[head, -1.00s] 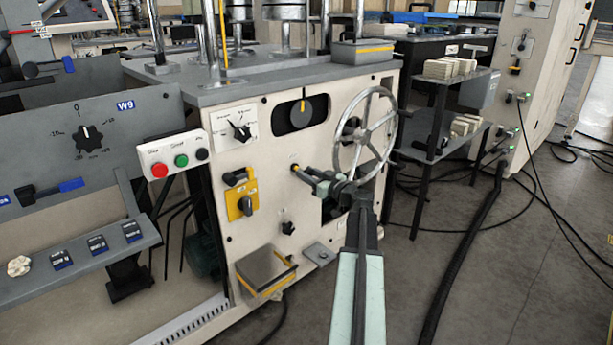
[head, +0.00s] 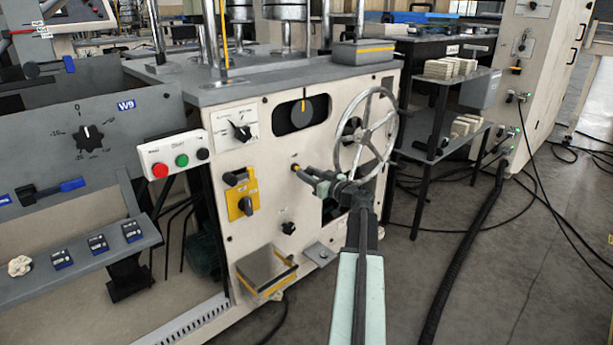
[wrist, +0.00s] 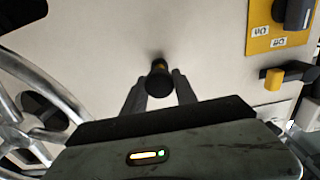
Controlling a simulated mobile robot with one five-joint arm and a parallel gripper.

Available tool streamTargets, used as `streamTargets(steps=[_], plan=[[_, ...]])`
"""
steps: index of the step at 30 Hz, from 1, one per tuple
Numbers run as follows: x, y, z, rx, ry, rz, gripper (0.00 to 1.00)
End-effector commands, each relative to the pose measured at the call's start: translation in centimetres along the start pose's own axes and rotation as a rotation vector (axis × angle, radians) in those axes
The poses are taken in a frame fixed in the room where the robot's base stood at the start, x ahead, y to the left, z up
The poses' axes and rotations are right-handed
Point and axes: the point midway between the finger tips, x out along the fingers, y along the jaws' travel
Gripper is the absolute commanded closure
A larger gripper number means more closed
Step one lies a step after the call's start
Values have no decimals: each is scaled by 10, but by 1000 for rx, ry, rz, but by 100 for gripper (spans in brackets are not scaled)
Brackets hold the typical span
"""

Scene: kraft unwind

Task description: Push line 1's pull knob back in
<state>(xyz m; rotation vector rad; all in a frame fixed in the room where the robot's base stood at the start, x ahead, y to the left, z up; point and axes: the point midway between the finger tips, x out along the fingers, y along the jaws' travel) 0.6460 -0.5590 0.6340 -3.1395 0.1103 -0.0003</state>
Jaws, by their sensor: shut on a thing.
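The pull knob (wrist: 159,82) is a small black knob standing out from the cream machine panel, with a yellow-orange ring near its base. In the wrist view it sits between my two fingertips. My gripper (wrist: 159,86) is shut on it. In the head view my gripper (head: 303,173) reaches the panel left of the handwheel, and only a small yellow-orange and dark bit of the knob (head: 294,167) shows at the fingertips. I cannot read a line number at the knob.
A spoked metal handwheel (head: 364,133) stands close to the right of my gripper. A yellow switch plate (head: 242,200) and a small black knob (head: 289,228) are on the same panel. A shelf rack (head: 440,150) stands at right. Cables cross the floor there.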

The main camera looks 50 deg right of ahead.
Motion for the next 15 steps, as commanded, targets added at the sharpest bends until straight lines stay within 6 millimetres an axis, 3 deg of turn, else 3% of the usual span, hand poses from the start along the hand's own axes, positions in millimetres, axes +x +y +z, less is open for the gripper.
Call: streamTargets(steps=[11, 15], plan=[[0, 0, 0, 0, -1, -1, 100], [10, 1, 0, -1, -1, -2, 100]])
